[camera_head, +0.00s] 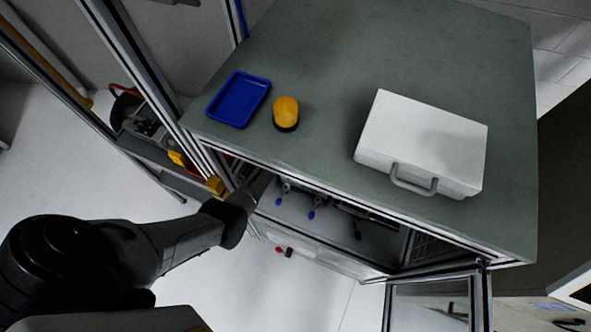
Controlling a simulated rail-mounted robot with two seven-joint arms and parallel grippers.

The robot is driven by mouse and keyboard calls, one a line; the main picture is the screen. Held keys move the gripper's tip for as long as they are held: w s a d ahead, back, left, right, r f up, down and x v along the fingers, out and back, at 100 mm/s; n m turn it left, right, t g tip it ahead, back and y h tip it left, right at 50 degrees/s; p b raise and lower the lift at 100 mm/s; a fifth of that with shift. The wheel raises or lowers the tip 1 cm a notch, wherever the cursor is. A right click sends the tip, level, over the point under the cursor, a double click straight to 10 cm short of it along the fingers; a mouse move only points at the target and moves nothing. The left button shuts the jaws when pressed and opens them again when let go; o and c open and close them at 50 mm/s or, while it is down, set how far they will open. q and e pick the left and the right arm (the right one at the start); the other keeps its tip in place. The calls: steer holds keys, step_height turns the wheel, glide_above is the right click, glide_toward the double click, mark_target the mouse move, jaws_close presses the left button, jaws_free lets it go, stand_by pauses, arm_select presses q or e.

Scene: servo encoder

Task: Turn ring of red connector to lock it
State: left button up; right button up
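I cannot make out the red connector or its ring. My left arm comes in from the lower left, and its gripper (263,186) reaches the shaded front opening of the cabinet (420,233) below the table top. The gripper tip is small and dark, so I cannot tell whether its fingers are open or shut or touch anything. Inside the opening, right of the gripper, are fittings with blue ends (311,214). A small red round part (279,250) shows on the cabinet's lower front. My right gripper is not in view.
The green-grey table top (330,60) holds a blue tray (239,99), an orange beacon (286,112) and a white case (421,142). Metal frame posts (150,75) stand at the left. An open door (432,303) hangs at the lower right. The pale floor at lower centre is clear.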

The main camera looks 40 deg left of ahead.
arm_select(q)
steer(key=c, duration=0.9)
steer(key=shift+c, duration=0.2)
steer(key=m+h, duration=0.1)
steer(key=m, duration=0.2)
steer(key=shift+w+a+g, duration=0.1)
steer(key=shift+g, duration=0.3)
steer(key=m, duration=0.2)
steer(key=m+g+h+b, duration=0.1)
steer(key=m, duration=0.1)
steer(key=shift+w+a+m+g, duration=0.1)
steer(key=shift+w+m+g, duration=0.05)
steer(key=shift+m+g, duration=0.2)
steer(key=m+g+b, duration=0.1)
steer(key=m, duration=0.1)
steer(key=m+g+b, duration=0.1)
steer(key=m, duration=0.2)
steer(key=shift+w+f+m+b, duration=0.1)
steer(key=shift+w+m+b, duration=0.15)
steer(key=shift+b, duration=0.1)
steer(key=shift+m+g+b, duration=0.85)
steer(key=shift+m+b, duration=0.15)
steer(key=shift+m, duration=1.2)
steer(key=shift+m+y, duration=0.3)
steer(key=shift+y, duration=0.1)
